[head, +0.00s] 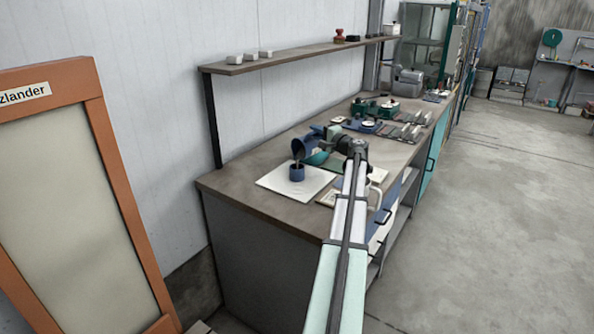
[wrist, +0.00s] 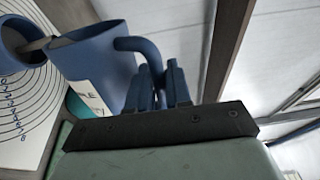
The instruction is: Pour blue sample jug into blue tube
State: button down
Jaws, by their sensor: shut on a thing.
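The blue sample jug (wrist: 97,62) is in my gripper (wrist: 163,82), whose fingers are shut on its handle in the wrist view. In the head view the jug (head: 304,148) is tilted, with its mouth toward the blue tube (head: 297,173). The tube stands upright on a white sheet on the bench. In the wrist view the tube (wrist: 14,56) shows at the left edge beside the jug's rim, with a greyish stream or strip between them. I cannot tell how full either one is. My gripper (head: 326,140) is partly hidden in the head view.
The white sheet (head: 275,184) carries printed rings in the wrist view. Trays and tools crowd the bench further back. A shelf (head: 300,54) runs above along the wall. The bench's near left corner is clear.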

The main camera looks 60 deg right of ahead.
jog(key=shift+w+a+r+n, duration=0.1)
jog(key=shift+a+r+n, duration=0.15)
jog(key=shift+a+n, duration=0.25)
dwell(1.2)
